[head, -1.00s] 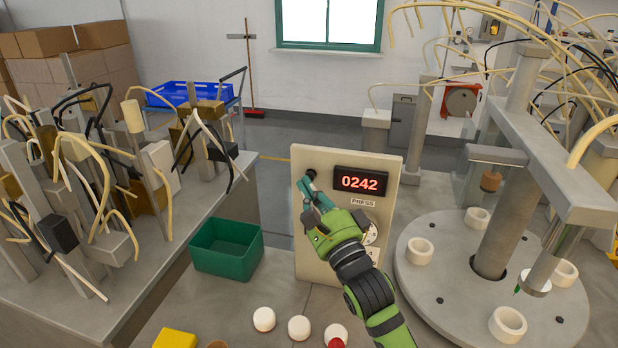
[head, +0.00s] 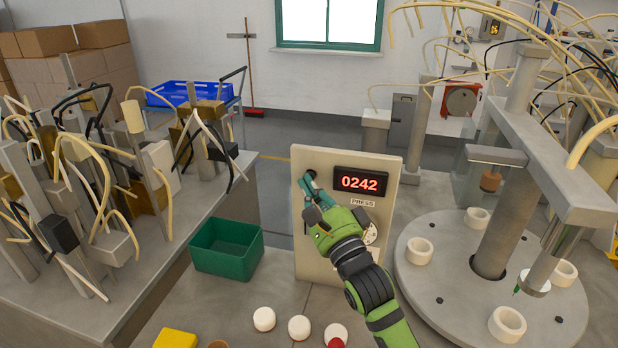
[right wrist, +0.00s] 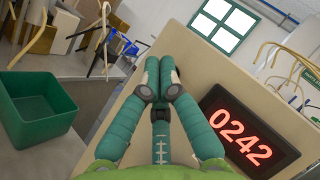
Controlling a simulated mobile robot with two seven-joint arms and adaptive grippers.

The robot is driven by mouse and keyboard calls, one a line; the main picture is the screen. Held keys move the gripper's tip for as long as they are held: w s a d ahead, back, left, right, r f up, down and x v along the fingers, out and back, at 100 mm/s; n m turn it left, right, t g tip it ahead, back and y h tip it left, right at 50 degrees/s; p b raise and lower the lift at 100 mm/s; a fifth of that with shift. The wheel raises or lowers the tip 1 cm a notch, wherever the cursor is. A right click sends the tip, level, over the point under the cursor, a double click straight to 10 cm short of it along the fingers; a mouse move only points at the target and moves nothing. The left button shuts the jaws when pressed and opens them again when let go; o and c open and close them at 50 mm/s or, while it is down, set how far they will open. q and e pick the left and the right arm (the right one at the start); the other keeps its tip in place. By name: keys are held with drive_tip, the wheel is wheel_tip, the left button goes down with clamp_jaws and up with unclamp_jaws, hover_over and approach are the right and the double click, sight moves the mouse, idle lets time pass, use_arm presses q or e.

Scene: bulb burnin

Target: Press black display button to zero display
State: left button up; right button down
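A beige upright panel (head: 308,262) carries a display (head: 361,182) reading 0242 in red digits, with a PRESS label below it. The display also shows in the right wrist view (right wrist: 240,132). The black button (head: 310,172) is at the panel's upper left, mostly covered by my fingertips. My right gripper (head: 311,184) is at the button, its fingers together and nothing seen between them. In the right wrist view its fingers (right wrist: 160,68) lie side by side over the panel's face. I cannot tell whether they touch the button. My left gripper is not in view.
A green bin (head: 226,250) stands left of the panel. White round caps (head: 299,328) lie on the bench in front. A round turntable (head: 440,285) with white rings and a column is on the right. Cables and fixtures crowd the left bench.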

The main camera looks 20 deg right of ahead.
drive_tip(key=shift+w+d, duration=0.25)
drive_tip(key=shift+w, duration=0.15)
idle(0.6)
idle(0.3)
drive_tip(key=shift+s+a+p, duration=0.45)
drive_tip(key=shift+s+a, duration=0.05)
drive_tip(key=shift+s, duration=0.25)
drive_tip(key=s+a, duration=0.1)
drive_tip(key=s+a+p, duration=0.1)
drive_tip(key=s, duration=0.2)
drive_tip(key=shift+s+a+p, duration=0.1)
drive_tip(key=shift+a+p, duration=0.25)
drive_tip(key=shift+a, duration=0.05)
idle(0.6)
